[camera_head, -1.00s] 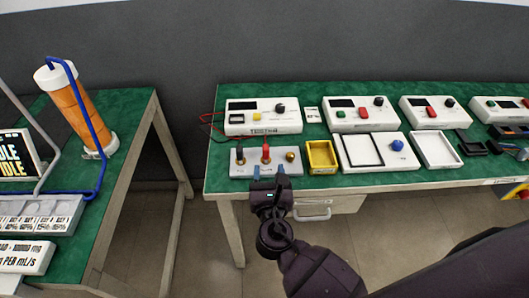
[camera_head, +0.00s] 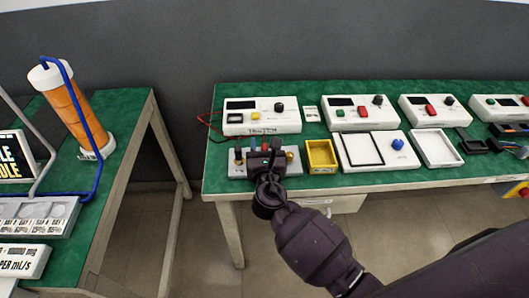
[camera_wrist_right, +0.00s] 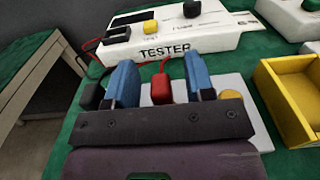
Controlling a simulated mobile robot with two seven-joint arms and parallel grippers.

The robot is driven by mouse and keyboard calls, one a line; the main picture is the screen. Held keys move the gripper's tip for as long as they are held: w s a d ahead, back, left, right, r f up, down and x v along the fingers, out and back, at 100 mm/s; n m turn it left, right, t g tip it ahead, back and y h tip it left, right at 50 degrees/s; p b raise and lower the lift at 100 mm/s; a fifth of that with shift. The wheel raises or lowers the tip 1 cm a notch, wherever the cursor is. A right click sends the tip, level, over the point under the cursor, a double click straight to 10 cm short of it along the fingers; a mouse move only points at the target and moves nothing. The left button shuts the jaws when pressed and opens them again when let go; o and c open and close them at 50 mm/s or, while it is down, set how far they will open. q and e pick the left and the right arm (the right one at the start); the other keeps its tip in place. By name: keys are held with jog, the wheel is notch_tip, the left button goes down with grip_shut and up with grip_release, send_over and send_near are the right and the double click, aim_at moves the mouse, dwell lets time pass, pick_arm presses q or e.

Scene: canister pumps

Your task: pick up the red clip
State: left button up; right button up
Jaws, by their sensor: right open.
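The red clip (camera_wrist_right: 161,88) stands on a pale grey board (camera_wrist_right: 238,90) in the wrist view, with a red wire rising from its top. My right gripper (camera_wrist_right: 160,85) is open, and its two blue fingers stand on either side of the clip with gaps visible. In the head view my right gripper (camera_head: 265,152) is over the board (camera_head: 237,170) and mostly hides the clip. A black clip (camera_wrist_right: 92,95) is left of the left finger, and a brass-yellow knob (camera_wrist_right: 230,96) is right of the right finger. My left gripper is not in view.
The white tester box (camera_head: 262,122) stands just behind the board. A yellow tray (camera_head: 321,154) sits close to its right, then a white unit with a blue knob (camera_head: 397,144). The green table's (camera_head: 212,180) left end is near; a second table stands left.

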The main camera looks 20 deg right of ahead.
grip_shut()
